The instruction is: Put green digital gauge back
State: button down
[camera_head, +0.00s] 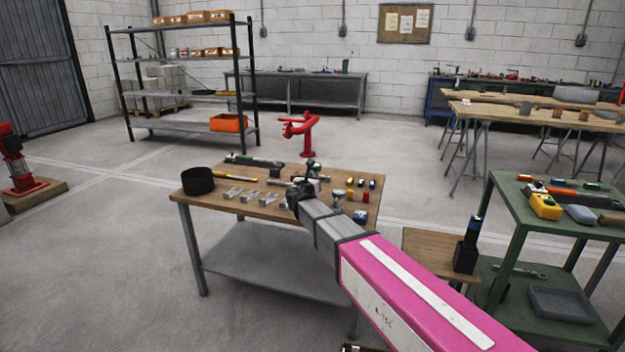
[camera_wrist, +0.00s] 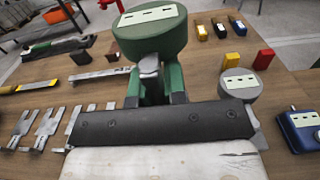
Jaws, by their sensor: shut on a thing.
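The green digital gauge (camera_wrist: 152,36) is a round, dark green body with a pale label on its face. It fills the upper middle of the wrist view. My gripper (camera_wrist: 156,82) is shut on its grey stem, with a green finger on each side. In the head view, my gripper (camera_head: 300,188) is over the wooden workbench (camera_head: 238,208), with the gauge small and dark at its end. I cannot tell whether the gauge touches the bench. A similar grey gauge (camera_wrist: 239,84) stands on the bench to the right of my gripper.
Yellow (camera_wrist: 231,61) and red (camera_wrist: 263,59) blocks, small coloured pieces and a blue device (camera_wrist: 303,130) lie to the right. Metal clamps (camera_wrist: 48,127) and long tools are left. A black cylindrical holder (camera_head: 198,181) is at the bench's left edge. Bare wood shows between items.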

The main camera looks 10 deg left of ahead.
dwell(0.3)
jog(key=c, duration=1.2)
grip_release()
jog(key=shift+f, duration=0.1)
jog(key=shift+o, duration=0.2)
jog(key=s, duration=1.2)
jog(key=shift+a, duration=0.45)
